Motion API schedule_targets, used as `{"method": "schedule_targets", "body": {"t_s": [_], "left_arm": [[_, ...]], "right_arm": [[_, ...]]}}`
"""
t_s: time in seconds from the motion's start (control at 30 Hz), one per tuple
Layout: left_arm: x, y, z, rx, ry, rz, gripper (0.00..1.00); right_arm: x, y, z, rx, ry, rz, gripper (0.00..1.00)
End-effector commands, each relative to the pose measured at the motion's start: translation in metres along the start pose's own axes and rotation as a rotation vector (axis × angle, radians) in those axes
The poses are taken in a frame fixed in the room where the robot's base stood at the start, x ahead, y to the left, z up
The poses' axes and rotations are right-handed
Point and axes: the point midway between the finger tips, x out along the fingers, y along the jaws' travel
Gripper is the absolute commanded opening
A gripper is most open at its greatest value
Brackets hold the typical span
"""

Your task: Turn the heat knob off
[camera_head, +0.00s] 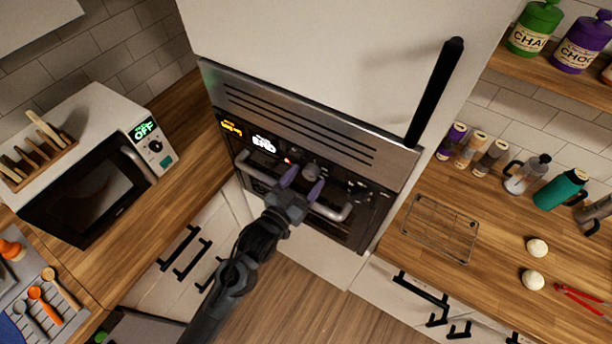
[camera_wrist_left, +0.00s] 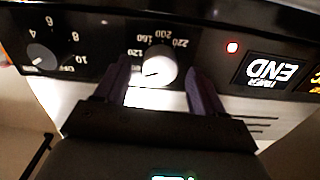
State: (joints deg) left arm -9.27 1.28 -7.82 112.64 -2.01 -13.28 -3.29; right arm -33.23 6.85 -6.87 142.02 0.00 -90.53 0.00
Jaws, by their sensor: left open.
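The heat knob (camera_head: 310,171) is a round knob on the dark oven panel, right of a lit red light. In the left wrist view, which is upside down, the knob (camera_wrist_left: 160,68) looks bright white and has a temperature scale of 120 to 220 around it. My left gripper (camera_head: 303,184) is open, with its purple fingers pointing at the panel. In the left wrist view its fingers (camera_wrist_left: 160,76) stand on either side of the knob, with gaps showing. I cannot tell how deep they reach. My right gripper is not in view.
A second knob (camera_wrist_left: 40,58) with a number scale sits beside it. The lit END display (camera_head: 263,144) is left of the red light (camera_head: 287,160). The oven handle (camera_head: 325,212) runs below the panel, close to my left gripper. A microwave (camera_head: 90,180) stands left.

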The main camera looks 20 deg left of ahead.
Motion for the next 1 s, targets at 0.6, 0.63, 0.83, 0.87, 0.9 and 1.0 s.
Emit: {"method": "schedule_targets", "body": {"t_s": [0.6,0.63,0.83,0.87,0.9,1.0], "left_arm": [[0.0089,-0.0001,0.0001,0.000,0.000,0.000,0.45],[0.0089,-0.0001,0.0001,0.000,0.000,0.000,0.40],[0.0088,-0.0001,0.0001,0.000,0.000,0.000,0.13],[0.0088,-0.0001,0.0000,0.000,0.000,0.000,0.13],[0.0088,-0.0002,-0.0001,-0.001,0.000,0.000,0.13],[0.0088,-0.0002,-0.0004,-0.010,0.000,0.000,0.13]], "right_arm": [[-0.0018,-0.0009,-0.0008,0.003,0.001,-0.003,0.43],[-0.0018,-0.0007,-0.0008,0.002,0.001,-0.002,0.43],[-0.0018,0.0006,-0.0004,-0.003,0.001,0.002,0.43],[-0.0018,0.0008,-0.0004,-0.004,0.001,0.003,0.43],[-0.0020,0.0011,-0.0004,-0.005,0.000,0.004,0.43],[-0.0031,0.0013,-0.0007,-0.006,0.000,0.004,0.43]]}}
